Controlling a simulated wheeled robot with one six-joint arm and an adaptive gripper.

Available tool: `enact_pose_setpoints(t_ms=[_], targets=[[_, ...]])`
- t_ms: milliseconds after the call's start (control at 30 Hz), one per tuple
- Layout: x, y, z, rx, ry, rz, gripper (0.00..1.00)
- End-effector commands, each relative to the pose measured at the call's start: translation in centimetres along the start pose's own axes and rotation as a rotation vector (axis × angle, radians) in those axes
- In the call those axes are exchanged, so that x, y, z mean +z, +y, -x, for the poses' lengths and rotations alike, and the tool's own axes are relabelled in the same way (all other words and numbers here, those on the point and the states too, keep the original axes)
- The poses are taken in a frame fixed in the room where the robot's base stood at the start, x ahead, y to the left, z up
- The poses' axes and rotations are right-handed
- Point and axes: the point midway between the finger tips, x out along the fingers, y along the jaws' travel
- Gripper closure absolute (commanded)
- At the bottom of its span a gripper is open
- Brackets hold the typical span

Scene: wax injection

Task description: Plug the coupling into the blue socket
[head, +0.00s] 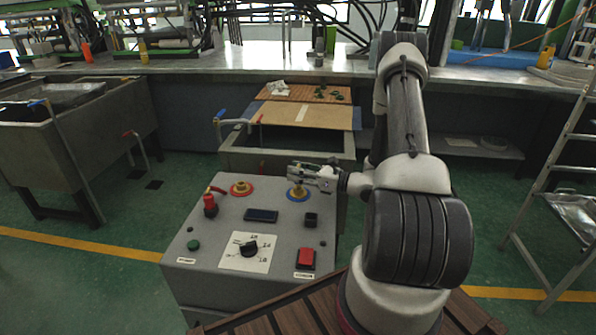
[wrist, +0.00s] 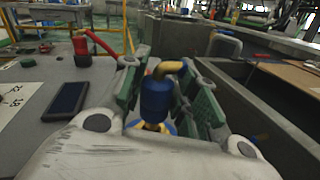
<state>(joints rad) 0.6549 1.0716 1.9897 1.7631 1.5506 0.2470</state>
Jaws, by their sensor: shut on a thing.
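My gripper (head: 297,174) is shut on the blue coupling (wrist: 157,98), a blue cylinder with a brass elbow on top. In the wrist view the coupling stands between the green-padded fingers. The blue socket (head: 298,195), with a yellow ring, is on the far right of the grey control box's top, just below my gripper. In the wrist view part of its yellow and blue rim (wrist: 150,127) shows right below the coupling. The coupling's lower end is hidden, so I cannot tell whether it is seated in the socket or just above it.
The grey control box (head: 225,222) carries a red and yellow socket (head: 241,188), a red fitting (head: 210,206), a dark display (head: 261,215), a dial (head: 248,249) and a red button (head: 306,258). A metal basin (head: 285,155) stands close behind the box.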

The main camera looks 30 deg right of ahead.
Motion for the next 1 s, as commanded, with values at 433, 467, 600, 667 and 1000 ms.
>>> enact_pose_setpoints(t_ms=[433, 467, 600, 667, 1000], targets=[[-1.1, -0.2, 0.0, 0.000, 0.000, -0.001, 1.00], [-1.2, -0.2, 0.0, 0.000, 0.000, -0.001, 1.00], [-1.5, -0.2, 0.0, 0.000, 0.000, -0.001, 1.00], [-1.7, -0.3, 0.0, 0.000, 0.000, -0.001, 1.00], [-2.4, -0.4, 0.0, 0.000, 0.000, 0.000, 0.62]])
